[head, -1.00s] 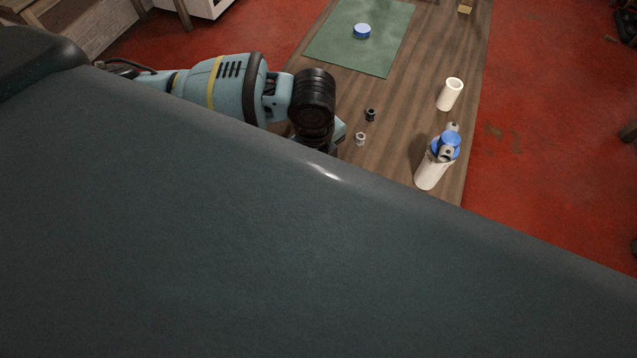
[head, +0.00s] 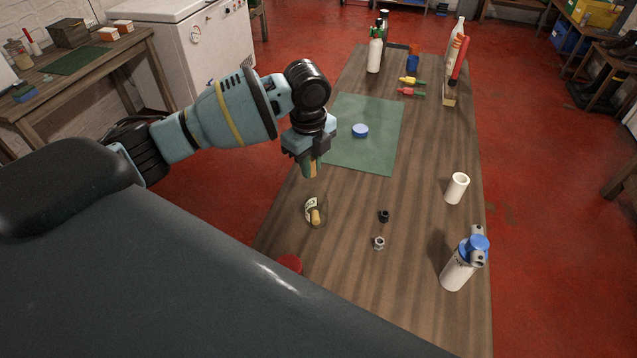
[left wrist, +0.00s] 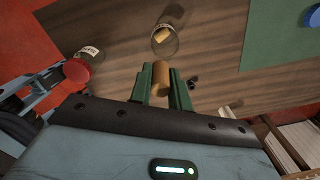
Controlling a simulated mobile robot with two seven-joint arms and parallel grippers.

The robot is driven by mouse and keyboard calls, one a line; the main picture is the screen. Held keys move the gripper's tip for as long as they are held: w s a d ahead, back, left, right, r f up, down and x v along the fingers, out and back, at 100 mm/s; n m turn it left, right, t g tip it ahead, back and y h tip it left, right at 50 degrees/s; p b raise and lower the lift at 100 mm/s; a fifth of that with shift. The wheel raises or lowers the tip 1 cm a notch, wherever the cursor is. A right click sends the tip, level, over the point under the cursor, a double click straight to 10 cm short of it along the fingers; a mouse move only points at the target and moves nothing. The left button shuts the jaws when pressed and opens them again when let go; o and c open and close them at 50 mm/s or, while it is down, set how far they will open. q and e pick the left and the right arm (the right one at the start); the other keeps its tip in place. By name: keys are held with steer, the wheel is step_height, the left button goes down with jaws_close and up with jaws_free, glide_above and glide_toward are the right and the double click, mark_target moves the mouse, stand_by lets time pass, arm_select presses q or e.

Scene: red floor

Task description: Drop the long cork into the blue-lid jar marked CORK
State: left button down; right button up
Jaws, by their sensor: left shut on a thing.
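My left gripper (head: 310,164) points down above the near left part of the table, shut on a tan cork (left wrist: 161,78) held between its green fingers. The cork's end also shows below the fingers in the head view (head: 313,170). A clear open jar (head: 322,203) stands on the table below and slightly nearer than the gripper; its label is partly readable, and a cork piece (head: 314,216) lies inside. The jar also shows ahead of the fingers in the left wrist view (left wrist: 165,47). A blue lid (head: 360,131) lies on the green mat. My right gripper is out of view.
A red-lidded jar (left wrist: 77,72) stands near the open jar, mostly hidden in the head view. A black fitting (head: 384,215), a metal nut (head: 379,243), a white tube (head: 457,188) and a white bottle with a blue-and-grey top (head: 459,268) stand to the right. Bottles stand farther back.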

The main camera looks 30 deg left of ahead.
arm_select(q)
steer(key=shift+w+a+r, duration=0.5)
steer(key=shift+a+r, duration=0.05)
steer(key=shift+a, duration=0.05)
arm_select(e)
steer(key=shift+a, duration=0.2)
arm_select(q)
steer(key=shift+f, duration=0.1)
step_height(320, 180, down, 6)
steer(key=shift+r+b, duration=0.1)
steer(key=shift+b, duration=0.5)
steer(key=c, duration=1.2)
jaws_free()
steer(key=shift+c, duration=0.2)
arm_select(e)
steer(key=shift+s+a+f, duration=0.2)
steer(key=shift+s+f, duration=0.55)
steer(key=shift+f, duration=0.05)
